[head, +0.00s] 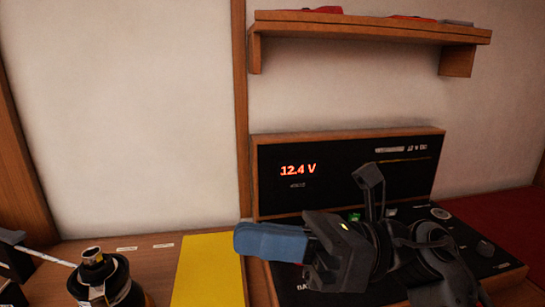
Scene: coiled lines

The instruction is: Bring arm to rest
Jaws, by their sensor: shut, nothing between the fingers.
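My gripper (240,240) is in the lower middle of the head view, with its blue fingers together and pointing left. Nothing shows between them. The fingertips are over or in front of the right edge of a yellow panel (208,270); the height above it is hard to tell. My dark arm runs from the gripper to the lower right and hides part of a black control panel (290,291).
A black display box (345,165) reading 12.4 V stands against the wall behind my arm. A wooden shelf (370,28) with red items is above it. A dark bottle (108,282) stands at the lower left on the wooden counter (150,262). A red surface (500,215) lies at the right.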

